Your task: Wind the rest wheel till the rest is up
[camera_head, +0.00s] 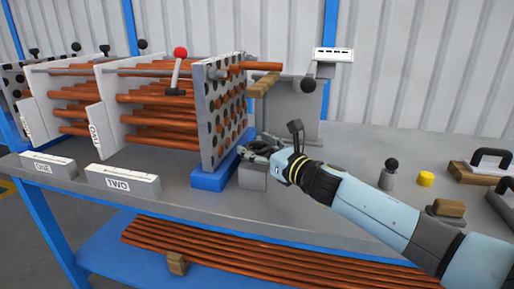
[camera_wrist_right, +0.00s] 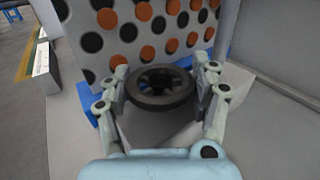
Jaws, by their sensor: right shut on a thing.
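The rest wheel (camera_wrist_right: 160,87) is a dark, spoked handwheel lying flat on top of a grey block (camera_head: 252,178). My right gripper (camera_head: 262,149) is at that block, just right of the perforated plate (camera_head: 217,120). In the right wrist view its fingers (camera_wrist_right: 161,90) stand on either side of the wheel's rim, shut on it. In the head view the gripper largely hides the wheel. A wooden block (camera_head: 264,86), perhaps the rest, is above, under the end of a copper tube (camera_head: 262,66). My left gripper is out of view.
Copper tubes run through white plates to the left, with a red-knobbed lever (camera_head: 180,53) above. Blocks marked ONE (camera_head: 48,165) and TWO (camera_head: 122,182) stand along the front edge. A black-knobbed post (camera_head: 388,175) and yellow cylinder (camera_head: 425,179) are at right.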

